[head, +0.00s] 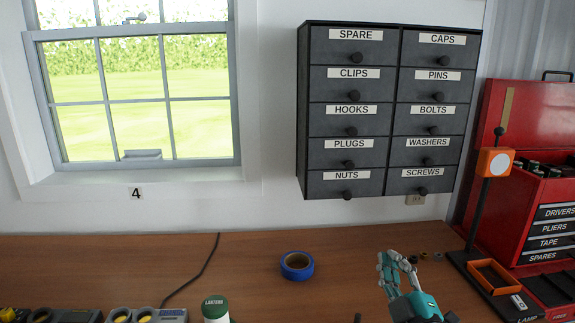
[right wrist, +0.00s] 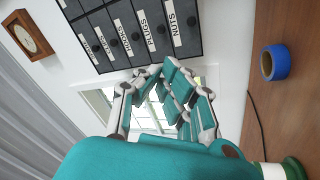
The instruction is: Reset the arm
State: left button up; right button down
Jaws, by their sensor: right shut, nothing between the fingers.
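My right gripper (head: 391,258) rises from the lower right of the head view, above the wooden workbench (head: 335,245). Its teal and grey fingers are shut with nothing between them. In the right wrist view the fingers (right wrist: 153,72) point toward the wall, with the drawer cabinet (right wrist: 113,30) and the window behind them. My left gripper is not in view.
A blue tape roll (head: 297,272) lies left of my right gripper. Small dark parts (head: 438,257) lie behind it. An orange tray (head: 492,277) and red toolbox (head: 530,110) stand right. A green lantern (head: 215,308) stands at the front. The bench's back middle is clear.

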jog(key=s+d+f+m+g+h, duration=0.1)
jog(key=s+f+m+g, duration=0.1)
jog(key=f, duration=0.4)
jog(key=s+d+f+m+g+h, duration=0.1)
jog(key=s+f+m+g, duration=0.2)
jog(key=s+f, duration=0.1)
jog(key=s+d+f+m+g+h, duration=0.1)
jog(key=s+f+m+g+h, duration=0.1)
jog(key=f, duration=0.5)
jog(key=shift+s+d+f+m+g, duration=0.15)
jog(key=shift+s+m+g, duration=0.1)
jog(key=shift+s, duration=0.2)
jog(key=shift+s+d+f+m+g, duration=0.15)
jog(key=shift+s+g, duration=0.1)
jog(key=shift+s, duration=0.15)
jog(key=s+a+f+m+g+y, duration=0.15)
jog(key=s+f+g, duration=0.4)
jog(key=s, duration=0.55)
jog(key=s+a+f+m+g+y, duration=0.15)
jog(key=s+f+g, duration=0.35)
jog(key=s, duration=0.6)
notch_tip(320, 180, down, 27)
jog(key=h, duration=0.1)
jog(key=s+d+f+g, duration=0.1)
jog(key=s+d+f, duration=0.1)
jog(key=s+f, duration=1.4)
jog(key=shift+s+d+f+n, duration=0.25)
jog(key=shift+s+f+n, duration=0.1)
jog(key=shift+s, duration=0.2)
